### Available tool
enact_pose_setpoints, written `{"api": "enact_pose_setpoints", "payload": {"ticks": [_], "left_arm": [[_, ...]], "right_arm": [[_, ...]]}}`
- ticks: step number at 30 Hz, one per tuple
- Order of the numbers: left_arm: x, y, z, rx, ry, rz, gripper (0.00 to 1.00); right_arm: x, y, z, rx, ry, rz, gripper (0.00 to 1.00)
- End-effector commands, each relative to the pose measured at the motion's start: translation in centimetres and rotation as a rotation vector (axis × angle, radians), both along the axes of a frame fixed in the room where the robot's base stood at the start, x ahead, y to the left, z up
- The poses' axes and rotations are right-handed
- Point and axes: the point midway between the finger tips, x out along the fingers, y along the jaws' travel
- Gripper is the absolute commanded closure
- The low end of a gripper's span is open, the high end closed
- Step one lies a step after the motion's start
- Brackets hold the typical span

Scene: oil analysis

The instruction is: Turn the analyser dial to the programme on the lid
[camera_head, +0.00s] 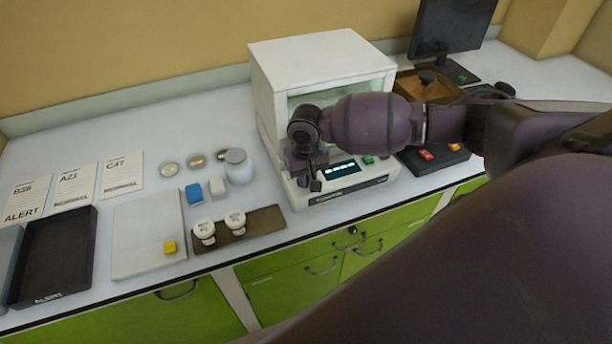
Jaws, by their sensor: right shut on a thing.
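The white analyser (320,58) stands at the back of the bench, with an open chamber and a lit display (342,170) on its front panel. My right gripper (314,183) is at the panel, just left of the display, shut on the dial; the gripper hides the dial and its setting. Two small white jars with printed lids, a left one (204,230) and a right one (235,222), stand on a brown tray (268,219); the print is too small to read. My left gripper is not in view.
A white jar (239,172), a blue block (194,193) and small round dishes stand left of the analyser. Further left are a pale board (140,225), a black ALERT tray (62,255) and printed cards (75,187). A monitor (450,27) stands at back right.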

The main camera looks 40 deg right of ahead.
Motion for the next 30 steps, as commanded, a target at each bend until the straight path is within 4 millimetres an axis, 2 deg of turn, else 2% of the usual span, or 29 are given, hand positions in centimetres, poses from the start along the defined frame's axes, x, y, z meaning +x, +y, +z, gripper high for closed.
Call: {"api": "enact_pose_setpoints", "payload": {"ticks": [8,9,14,23,26,30], "left_arm": [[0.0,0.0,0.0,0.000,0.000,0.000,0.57],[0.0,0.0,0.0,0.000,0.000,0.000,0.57],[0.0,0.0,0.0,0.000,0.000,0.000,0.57],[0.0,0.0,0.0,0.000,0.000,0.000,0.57],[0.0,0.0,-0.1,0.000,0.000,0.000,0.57],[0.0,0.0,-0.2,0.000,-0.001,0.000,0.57]], "right_arm": [[0.0,0.0,0.1,0.000,-0.001,-0.001,1.00],[0.1,0.0,0.1,0.000,-0.001,-0.001,0.82],[0.0,0.0,0.0,0.000,-0.001,-0.001,0.60],[0.0,0.0,0.2,0.000,-0.001,-0.001,0.60],[0.0,0.0,0.9,0.001,-0.001,-0.001,0.60],[0.1,-0.1,3.0,-0.001,-0.004,0.000,0.60]]}}
